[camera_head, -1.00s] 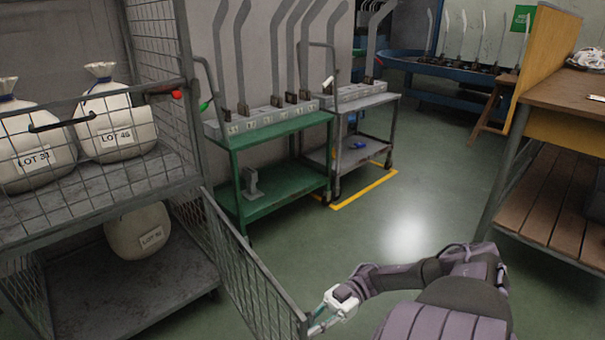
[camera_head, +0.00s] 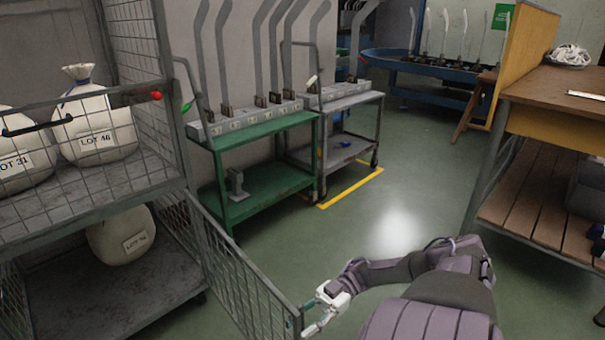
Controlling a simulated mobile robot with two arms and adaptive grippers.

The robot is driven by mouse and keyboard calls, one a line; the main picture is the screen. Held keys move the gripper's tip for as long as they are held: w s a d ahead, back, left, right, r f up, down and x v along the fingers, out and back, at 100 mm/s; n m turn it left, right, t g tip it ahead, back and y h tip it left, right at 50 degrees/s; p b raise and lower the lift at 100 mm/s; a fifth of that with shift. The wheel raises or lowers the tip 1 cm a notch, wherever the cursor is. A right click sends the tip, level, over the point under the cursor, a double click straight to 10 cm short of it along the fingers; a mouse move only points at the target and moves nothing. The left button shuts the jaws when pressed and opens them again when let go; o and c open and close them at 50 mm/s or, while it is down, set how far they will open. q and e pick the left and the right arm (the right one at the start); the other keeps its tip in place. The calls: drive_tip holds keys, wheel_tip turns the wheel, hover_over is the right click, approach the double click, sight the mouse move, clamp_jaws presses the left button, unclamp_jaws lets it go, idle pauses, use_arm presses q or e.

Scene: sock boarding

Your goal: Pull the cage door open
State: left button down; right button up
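The wire cage (camera_head: 165,75) stands on the left. Its lower mesh door (camera_head: 238,275) is swung out from the front, hinged at the cage's right post, with its free edge towards the bottom middle. My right gripper (camera_head: 302,326) is at that free edge, with one finger showing on each side of the door's end post. Whether the fingers are clamped on the post or only around it cannot be told. My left gripper is out of view.
White sacks (camera_head: 92,118) with lot labels sit on the cage's upper shelf, and another sack (camera_head: 122,236) sits below. A green cart (camera_head: 262,140) and grey cart (camera_head: 350,105) stand behind the door. A wooden bench (camera_head: 560,100) is at right. The floor between is clear.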

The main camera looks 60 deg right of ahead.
drive_tip(key=v, duration=0.7)
drive_tip(key=shift+d, duration=0.25)
drive_tip(key=shift+s, duration=0.1)
idle(0.4)
